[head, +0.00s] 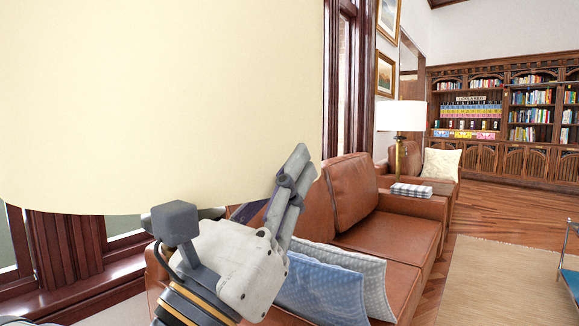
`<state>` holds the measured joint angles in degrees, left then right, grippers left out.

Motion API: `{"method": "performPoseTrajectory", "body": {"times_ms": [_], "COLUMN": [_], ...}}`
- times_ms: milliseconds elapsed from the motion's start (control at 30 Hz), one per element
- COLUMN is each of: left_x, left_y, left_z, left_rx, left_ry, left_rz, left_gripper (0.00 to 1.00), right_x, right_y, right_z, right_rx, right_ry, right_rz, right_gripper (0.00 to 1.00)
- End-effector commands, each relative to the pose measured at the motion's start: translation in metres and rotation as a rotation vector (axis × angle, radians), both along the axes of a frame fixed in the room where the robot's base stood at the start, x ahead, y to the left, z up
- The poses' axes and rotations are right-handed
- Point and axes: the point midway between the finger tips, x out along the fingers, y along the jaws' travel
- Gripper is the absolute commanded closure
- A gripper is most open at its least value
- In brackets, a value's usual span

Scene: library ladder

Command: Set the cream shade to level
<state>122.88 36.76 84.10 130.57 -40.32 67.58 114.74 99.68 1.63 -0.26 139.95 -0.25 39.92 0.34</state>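The cream shade (150,100) fills the upper left of the head view, very close, and its top is out of frame. Its lower edge runs nearly flat at the left; towards the right it is partly hidden by my gripper. My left gripper (284,185) is at the shade's lower right, with its fingers pointing up and right. One finger overlaps the shade in the picture. I cannot tell whether the fingers touch or hold the shade, or how far apart they are. My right gripper is not in view.
A brown leather sofa (345,195) with blue cushions (335,280) stands just beyond my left gripper. Dark wooden window frames are behind the shade. A white-shaded lamp (402,115) and bookcases (505,155) stand farther back.

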Motion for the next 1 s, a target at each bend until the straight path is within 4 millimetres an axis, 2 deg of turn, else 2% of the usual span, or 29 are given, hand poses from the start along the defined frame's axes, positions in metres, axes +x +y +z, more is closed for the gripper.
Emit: {"method": "performPoseTrajectory", "body": {"times_ms": [100, 133, 200, 533, 800, 1000], "left_x": [0.001, 0.001, 0.001, -0.003, -0.037, -0.048], "left_y": [0.0, 0.0, 0.0, 0.002, 0.028, 0.036], "left_z": [0.0, 0.0, 0.0, -0.004, -0.036, -0.045], "left_rx": [0.0, 0.0, 0.0, 0.001, 0.0, -0.002], "left_ry": [0.001, 0.001, 0.001, 0.002, 0.005, 0.001], "left_rz": [0.001, 0.001, 0.001, -0.001, 0.0, 0.001], "left_gripper": [1.0, 0.88, 0.75, 0.75, 0.75, 0.75], "right_x": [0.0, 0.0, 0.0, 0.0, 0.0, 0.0], "right_y": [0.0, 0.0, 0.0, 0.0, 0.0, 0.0], "right_z": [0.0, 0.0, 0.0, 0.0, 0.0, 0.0], "right_rx": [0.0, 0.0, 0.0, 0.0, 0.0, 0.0], "right_ry": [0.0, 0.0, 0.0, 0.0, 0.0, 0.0], "right_rz": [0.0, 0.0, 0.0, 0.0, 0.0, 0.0], "right_gripper": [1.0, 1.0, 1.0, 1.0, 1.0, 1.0]}}
